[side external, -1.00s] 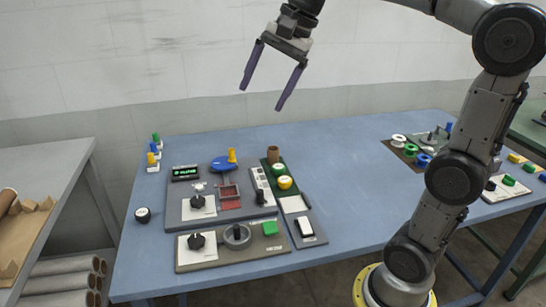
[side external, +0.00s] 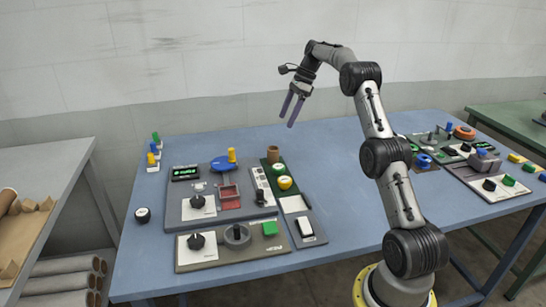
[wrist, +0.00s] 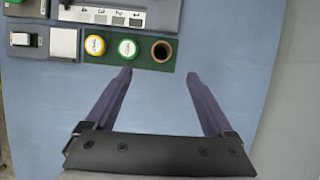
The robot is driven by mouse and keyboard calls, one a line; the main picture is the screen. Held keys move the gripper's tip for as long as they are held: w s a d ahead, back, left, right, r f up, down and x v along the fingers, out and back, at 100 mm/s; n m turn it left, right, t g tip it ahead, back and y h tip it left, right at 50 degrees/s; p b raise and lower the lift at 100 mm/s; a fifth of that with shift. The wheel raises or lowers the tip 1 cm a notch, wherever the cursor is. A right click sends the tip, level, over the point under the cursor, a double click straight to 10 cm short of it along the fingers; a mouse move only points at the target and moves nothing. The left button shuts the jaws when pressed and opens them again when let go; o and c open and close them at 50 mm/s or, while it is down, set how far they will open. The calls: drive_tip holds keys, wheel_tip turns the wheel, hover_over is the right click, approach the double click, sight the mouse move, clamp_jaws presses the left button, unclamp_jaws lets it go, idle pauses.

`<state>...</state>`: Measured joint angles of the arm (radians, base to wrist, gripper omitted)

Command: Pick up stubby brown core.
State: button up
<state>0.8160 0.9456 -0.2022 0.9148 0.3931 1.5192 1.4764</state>
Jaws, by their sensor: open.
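The stubby brown core (side external: 273,154) stands upright at the far end of a green strip (side external: 266,164) on the left part of the table. In the wrist view the core (wrist: 162,51) shows from above as a short brown tube with a dark hollow. My gripper (side external: 296,108) is open and empty, in the air above the table, to the right of the core and higher than it. In the wrist view my gripper (wrist: 157,80) has its two purple fingers spread, with the core beyond the tips, between their lines.
Grey control panels (side external: 215,220) with knobs lie to the left and in front. The blue table's middle (side external: 335,165) is clear.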

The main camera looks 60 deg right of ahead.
approach(268, 159)
drive_tip(key=f, duration=0.1)
drive_tip(key=shift+w+d+x, duration=0.1)
drive_tip(key=shift+d+x, duration=0.1)
drive_tip(key=shift+x, duration=1.1)
drive_tip(key=shift+w+d+x, duration=0.1)
drive_tip(key=shift+d+x, duration=0.05)
drive_tip(key=shift+x, duration=1.15)
clamp_jaws()
